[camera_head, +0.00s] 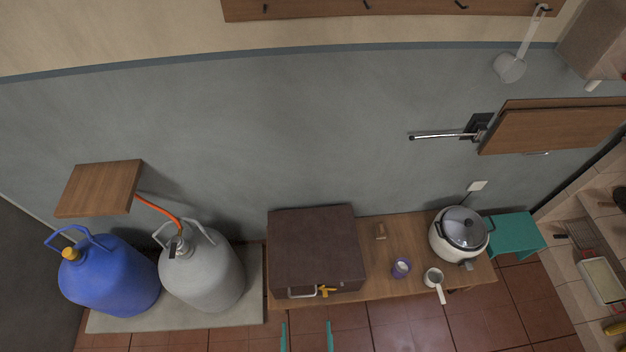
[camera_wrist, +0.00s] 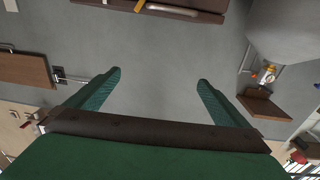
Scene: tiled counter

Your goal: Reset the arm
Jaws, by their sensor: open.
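My gripper (camera_head: 306,338) shows as two teal fingertips at the bottom edge of the head view, in front of the brown case. The rest of my arm is out of that view. In the wrist view my gripper (camera_wrist: 159,77) has its two green fingers wide apart, with only grey wall surface between them. It is open and empty. The brown case (camera_head: 314,245), with a yellow latch at its front, stands on the wooden bench (camera_head: 388,286). Part of the case shows at the top of the wrist view (camera_wrist: 205,6).
A blue jug (camera_head: 108,278) and a grey gas cylinder (camera_head: 205,270) stand at left under a wooden wall shelf (camera_head: 98,188).

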